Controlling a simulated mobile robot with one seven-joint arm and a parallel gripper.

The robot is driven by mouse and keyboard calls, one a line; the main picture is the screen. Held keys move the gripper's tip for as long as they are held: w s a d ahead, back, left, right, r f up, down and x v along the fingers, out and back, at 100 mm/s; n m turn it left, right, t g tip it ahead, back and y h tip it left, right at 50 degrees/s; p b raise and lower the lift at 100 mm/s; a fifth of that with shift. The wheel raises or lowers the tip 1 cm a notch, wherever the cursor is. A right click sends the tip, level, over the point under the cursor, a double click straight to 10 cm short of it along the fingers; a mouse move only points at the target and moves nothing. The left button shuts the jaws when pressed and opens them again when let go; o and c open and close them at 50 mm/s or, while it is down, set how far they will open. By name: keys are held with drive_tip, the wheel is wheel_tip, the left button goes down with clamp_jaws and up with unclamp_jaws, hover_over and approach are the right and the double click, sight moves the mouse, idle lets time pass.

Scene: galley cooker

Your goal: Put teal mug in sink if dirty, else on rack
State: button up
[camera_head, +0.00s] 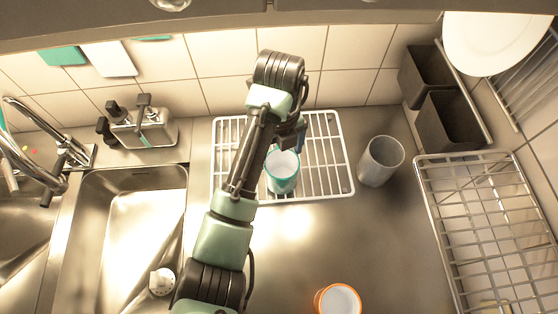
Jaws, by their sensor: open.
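The teal mug (284,186) stands upright on the white wire rack (334,165) on the steel counter. Its inside looks pale, and I see no clear stain in the visible part. My arm passes just left of the mug and may hide part of its left edge. My gripper (299,138) is open, just above and behind the mug in the picture. Its fingers are partly hidden, and I cannot tell whether they touch the mug. The steel sink (120,225) is at the left, with a second basin at the far left edge.
A grey cup (381,162) stands right of the rack. An orange mug (337,300) is at the front edge. A raised wire rack (480,185) and dark bins (452,120) are at the right. A faucet (40,180) and a soap caddy (145,130) are at the left.

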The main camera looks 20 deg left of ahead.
wheel_tip(320, 180, up, 7)
drive_tip(key=p, duration=0.4)
idle(0.4)
